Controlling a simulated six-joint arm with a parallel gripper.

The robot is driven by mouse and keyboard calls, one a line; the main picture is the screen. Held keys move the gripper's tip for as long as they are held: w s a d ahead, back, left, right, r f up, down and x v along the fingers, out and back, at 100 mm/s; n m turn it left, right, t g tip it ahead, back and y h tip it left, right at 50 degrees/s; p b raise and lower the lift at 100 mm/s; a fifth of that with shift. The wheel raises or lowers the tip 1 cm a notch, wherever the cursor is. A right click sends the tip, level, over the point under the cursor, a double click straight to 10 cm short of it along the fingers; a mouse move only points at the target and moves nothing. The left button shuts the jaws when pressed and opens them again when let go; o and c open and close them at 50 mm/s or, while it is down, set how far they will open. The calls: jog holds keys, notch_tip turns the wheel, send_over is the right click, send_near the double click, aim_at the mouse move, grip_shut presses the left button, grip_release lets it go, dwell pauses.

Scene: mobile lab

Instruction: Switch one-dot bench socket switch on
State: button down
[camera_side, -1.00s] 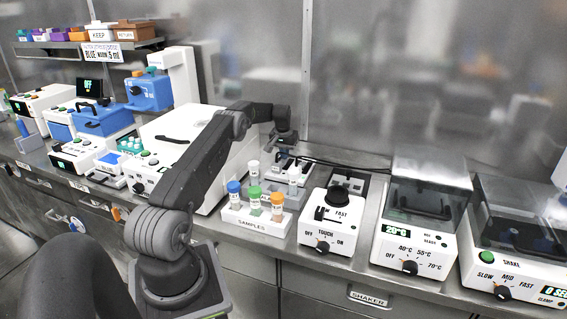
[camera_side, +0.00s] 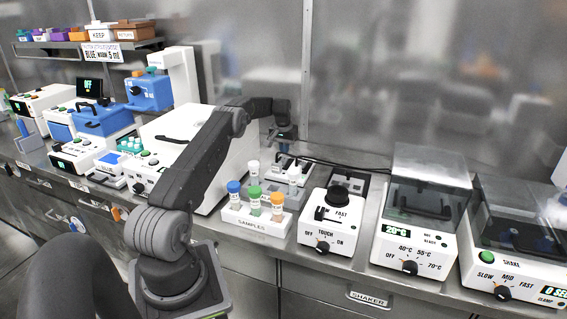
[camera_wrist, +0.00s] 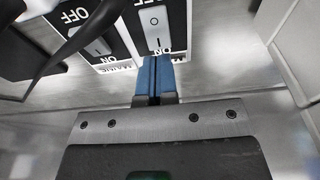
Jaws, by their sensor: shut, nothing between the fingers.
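In the wrist view, two bench socket switches show side by side at the top. The right one (camera_wrist: 153,20) is a light rocker on a black plate, with a ring mark and ON printed at its near end. The left one (camera_wrist: 98,46) is marked OFF and ON, partly covered by a dark cable. I cannot make out dots on either. My gripper (camera_wrist: 154,58) is shut and empty, its blue fingertips over the ON end of the right plate. Whether they touch it is unclear. In the side view my gripper (camera_side: 285,140) hangs over the back of the bench.
In the side view, a white sample rack (camera_side: 256,219) with capped tubes stands in front of my gripper. A vortex mixer (camera_side: 332,222) stands to its right, and a large white machine (camera_side: 185,150) to its left. The steel wall is close behind.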

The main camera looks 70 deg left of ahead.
aim_at(285, 158)
jog(key=shift+r, duration=2.1)
jog(key=shift+r, duration=0.1)
jog(key=w+d+r+m+t, duration=0.1)
jog(key=d+r+m, duration=0.1)
jog(key=d+r, duration=1.05)
jog(key=w+d+r+m+t, duration=0.1)
jog(key=d+r+m, duration=0.1)
jog(key=d+r, duration=1)
jog(key=s+d+m+t, duration=0.1)
jog(key=s+d+m, duration=0.1)
jog(key=s+d, duration=0.85)
jog(key=s+d+m+t, duration=0.1)
jog(key=s+d, duration=0.6)
jog(key=d, duration=0.6)
jog(key=s+d+f+m+h, duration=0.1)
jog(key=s+d+f, duration=0.3)
jog(key=s, duration=0.5)
jog(key=shift+d+f+m, duration=0.15)
jog(key=shift+f+m, duration=0.35)
jog(key=shift+f, duration=0.15)
